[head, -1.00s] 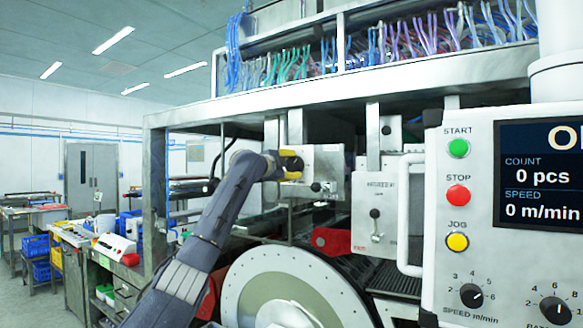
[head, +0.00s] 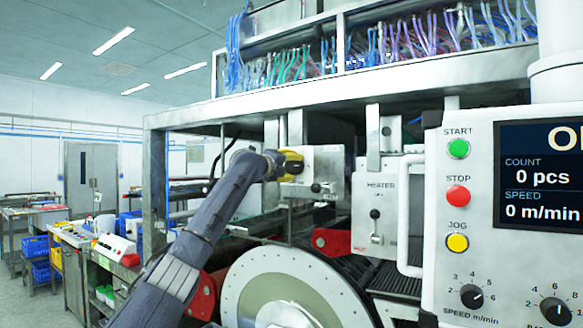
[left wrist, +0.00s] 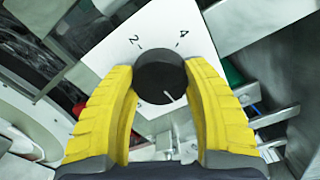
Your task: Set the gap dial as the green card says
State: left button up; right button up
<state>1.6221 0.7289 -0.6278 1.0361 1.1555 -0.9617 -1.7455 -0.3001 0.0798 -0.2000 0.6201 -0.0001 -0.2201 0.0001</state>
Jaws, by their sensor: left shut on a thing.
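The gap dial shows in the left wrist view as a black round knob (left wrist: 160,76) on a white plate (left wrist: 112,56). The numerals 2 and 4 show above it; other marks are hidden or unreadable. A short white line on the knob points down and slightly right in that view, away from the 2 and 4. My left gripper (left wrist: 163,88), with yellow fingers, is shut on the knob, one finger on each side. In the head view the same gripper (head: 291,164) is at the upper left of a white box (head: 324,162). I cannot make out a green card. My right gripper is out of view.
A heater box (head: 375,205) with a small lever hangs to the right. The control panel (head: 470,275) with START, STOP and JOG buttons stands nearer at right; its screen reads 0 pcs. A large drum disc (head: 245,285) and red parts (head: 331,240) lie below.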

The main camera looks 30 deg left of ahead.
pick_arm(q)
jog(key=shift+a+r+m, duration=0.1)
jog(key=shift+r+m, duration=0.15)
jog(key=shift+m, duration=0.05)
dwell(0.4)
jog(key=o, duration=1.3)
jog(key=shift+f, duration=0.15)
jog(key=shift+s, duration=0.15)
jog(key=s, duration=1.1)
jog(key=shift+s, duration=0.35)
